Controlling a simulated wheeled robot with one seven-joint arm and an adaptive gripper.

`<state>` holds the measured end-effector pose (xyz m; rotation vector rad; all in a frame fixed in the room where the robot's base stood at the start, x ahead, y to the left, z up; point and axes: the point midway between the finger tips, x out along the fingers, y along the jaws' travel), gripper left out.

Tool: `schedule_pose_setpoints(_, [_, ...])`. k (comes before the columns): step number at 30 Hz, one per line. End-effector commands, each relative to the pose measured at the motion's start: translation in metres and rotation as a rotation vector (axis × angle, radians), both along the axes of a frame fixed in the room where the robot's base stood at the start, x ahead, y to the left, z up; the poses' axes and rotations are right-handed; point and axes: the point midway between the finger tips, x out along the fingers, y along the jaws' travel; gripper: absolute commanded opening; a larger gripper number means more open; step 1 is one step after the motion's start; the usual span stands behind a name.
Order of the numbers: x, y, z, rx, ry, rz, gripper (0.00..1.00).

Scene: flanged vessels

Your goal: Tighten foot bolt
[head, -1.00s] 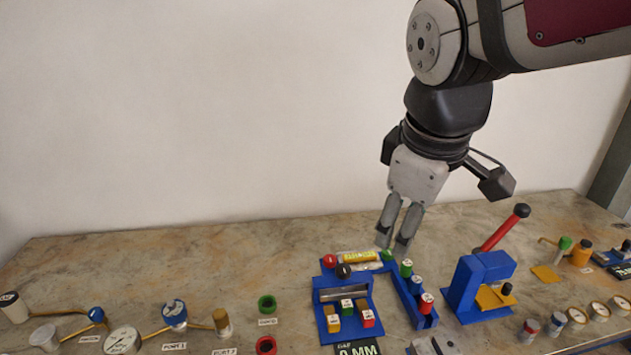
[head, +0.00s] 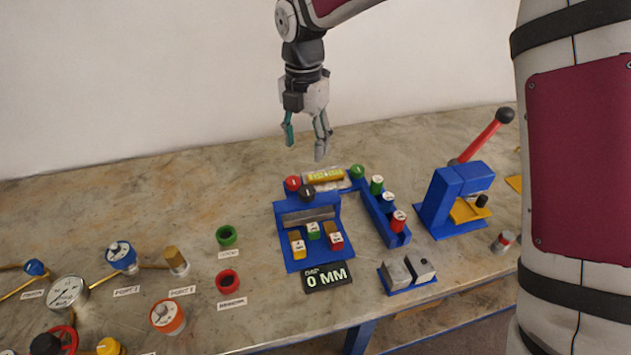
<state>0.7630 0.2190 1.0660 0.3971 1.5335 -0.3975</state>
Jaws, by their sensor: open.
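My gripper (head: 305,148) hangs fingers-down above the back of the table, behind the blue fixture (head: 291,262). Its two fingers are apart and nothing shows between them. No part can be clearly picked out as the foot bolt. A hex-topped brass piece (head: 175,260) stands on the table at the left, far from my gripper. The blue fixture bears small yellow, green and red labelled blocks. Red (head: 292,183), black (head: 306,192) and green (head: 357,171) balls sit along its back, around a yellow labelled cylinder (head: 324,177).
A blue press (head: 441,198) with a red lever (head: 482,140) stands right of the fixture. Green (head: 226,235) and red (head: 228,281) rings, gauges and pipes lie left. My upper arm covers the right side. The table's back left is clear.

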Motion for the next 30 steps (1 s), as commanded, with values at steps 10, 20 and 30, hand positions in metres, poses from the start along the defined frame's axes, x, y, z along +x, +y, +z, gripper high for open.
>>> schedule_pose_setpoints(10, [-0.002,0.0,-0.048,-0.002,0.005,0.005,0.56])
schedule_pose_setpoints(20, [-0.002,0.0,-0.109,-0.001,0.004,0.004,0.56])
schedule_pose_setpoints(30, [-0.001,0.0,-0.136,0.0,0.001,0.002,0.56])
